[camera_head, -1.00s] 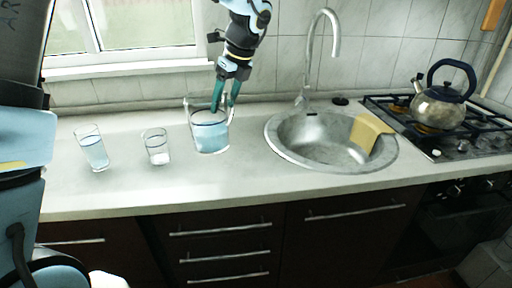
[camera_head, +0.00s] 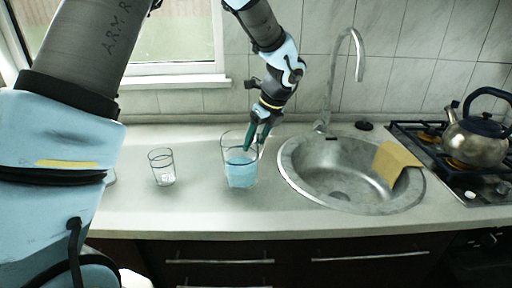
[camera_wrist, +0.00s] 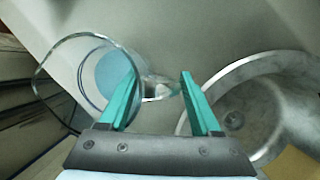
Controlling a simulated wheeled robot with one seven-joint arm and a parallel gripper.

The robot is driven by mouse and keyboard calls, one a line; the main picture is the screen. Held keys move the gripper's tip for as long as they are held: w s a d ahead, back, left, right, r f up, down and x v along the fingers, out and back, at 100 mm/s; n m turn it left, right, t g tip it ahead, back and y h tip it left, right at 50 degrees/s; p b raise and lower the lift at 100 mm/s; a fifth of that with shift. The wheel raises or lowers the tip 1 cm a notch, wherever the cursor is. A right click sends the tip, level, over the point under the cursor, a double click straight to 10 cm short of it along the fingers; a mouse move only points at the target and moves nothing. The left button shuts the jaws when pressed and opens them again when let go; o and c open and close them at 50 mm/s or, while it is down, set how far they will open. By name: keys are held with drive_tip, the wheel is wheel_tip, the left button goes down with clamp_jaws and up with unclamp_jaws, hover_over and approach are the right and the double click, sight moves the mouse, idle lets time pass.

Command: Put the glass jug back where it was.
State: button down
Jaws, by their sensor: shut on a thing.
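The glass jug (camera_head: 240,168) is a clear vessel holding light blue liquid. In the head view it is upright at the left of the sink, at or just above the worktop; I cannot tell whether it touches. My gripper (camera_head: 260,138) reaches down at its right side. In the wrist view the jug (camera_wrist: 92,62) is at left, with its round mouth towards the camera. My gripper (camera_wrist: 160,90) is shut on the jug, with what looks like its glass handle between the green fingers. The exact contact is partly hidden.
A small glass (camera_head: 162,168) stands left of the jug. The steel sink (camera_head: 300,190) with a tap (camera_head: 328,85) and a yellow cloth-like piece (camera_head: 396,160) is close on the right. A kettle (camera_head: 478,138) stands on the hob. Worktop (camera_head: 205,215) in front is clear.

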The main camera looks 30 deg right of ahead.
drive_tip(key=shift+f, duration=1.5)
drive_tip(key=shift+c, duration=0.4)
unclamp_jaws()
